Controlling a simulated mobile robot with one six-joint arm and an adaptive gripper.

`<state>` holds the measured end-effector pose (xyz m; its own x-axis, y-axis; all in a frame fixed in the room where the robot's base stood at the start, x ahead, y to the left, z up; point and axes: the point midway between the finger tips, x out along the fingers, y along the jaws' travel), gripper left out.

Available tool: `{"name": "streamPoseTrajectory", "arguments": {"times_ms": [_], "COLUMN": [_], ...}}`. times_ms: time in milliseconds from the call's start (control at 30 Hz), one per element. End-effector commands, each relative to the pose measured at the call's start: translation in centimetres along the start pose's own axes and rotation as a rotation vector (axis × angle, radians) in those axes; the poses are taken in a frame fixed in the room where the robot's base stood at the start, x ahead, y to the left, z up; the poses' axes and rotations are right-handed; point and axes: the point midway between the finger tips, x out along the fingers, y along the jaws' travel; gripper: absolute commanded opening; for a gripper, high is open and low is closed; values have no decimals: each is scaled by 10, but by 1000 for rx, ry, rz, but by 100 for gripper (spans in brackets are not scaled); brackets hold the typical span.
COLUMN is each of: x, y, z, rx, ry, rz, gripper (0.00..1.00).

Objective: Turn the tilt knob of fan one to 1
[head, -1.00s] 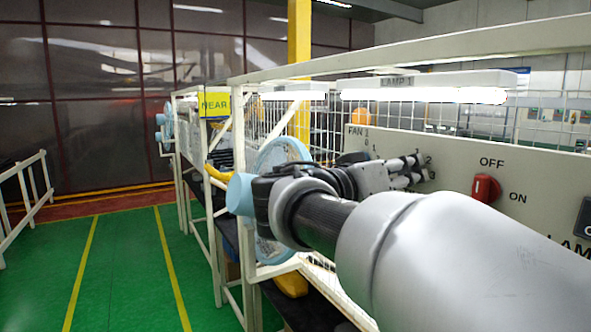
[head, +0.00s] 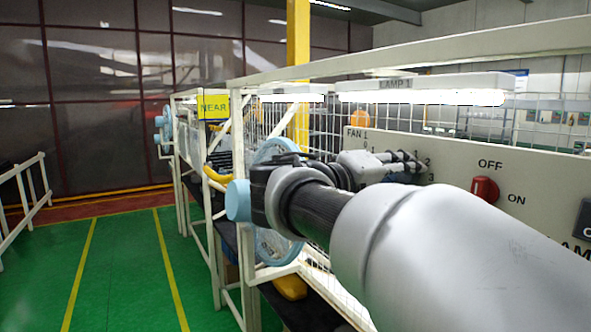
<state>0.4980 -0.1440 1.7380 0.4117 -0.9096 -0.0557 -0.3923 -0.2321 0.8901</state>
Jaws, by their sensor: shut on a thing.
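The fan one dial is on the pale control panel (head: 450,160), under a "FAN 1" label with small numbers around it. My gripper (head: 412,164) is at this dial, its fingers close together against the panel. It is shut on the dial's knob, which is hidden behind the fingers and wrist. The knob's pointer and setting cannot be seen. The blue round fan (head: 275,160) stands behind my arm to the left, partly covered by the wrist.
A red switch (head: 485,189) marked OFF and ON sits right of my gripper. A dark switch (head: 584,218) is at the right edge. White frame bars and wire mesh run above and behind the panel. The green floor (head: 130,262) at left is clear.

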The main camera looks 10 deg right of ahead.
Motion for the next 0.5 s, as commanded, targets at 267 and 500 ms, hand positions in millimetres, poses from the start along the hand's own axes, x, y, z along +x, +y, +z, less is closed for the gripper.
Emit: {"name": "streamPoseTrajectory", "arguments": {"times_ms": [267, 500], "x": [0, 0], "y": [1, 1], "z": [-1, -2], "rx": [-265, -491], "ry": [-23, -43], "rz": [-14, -23], "gripper": [7, 7]}}
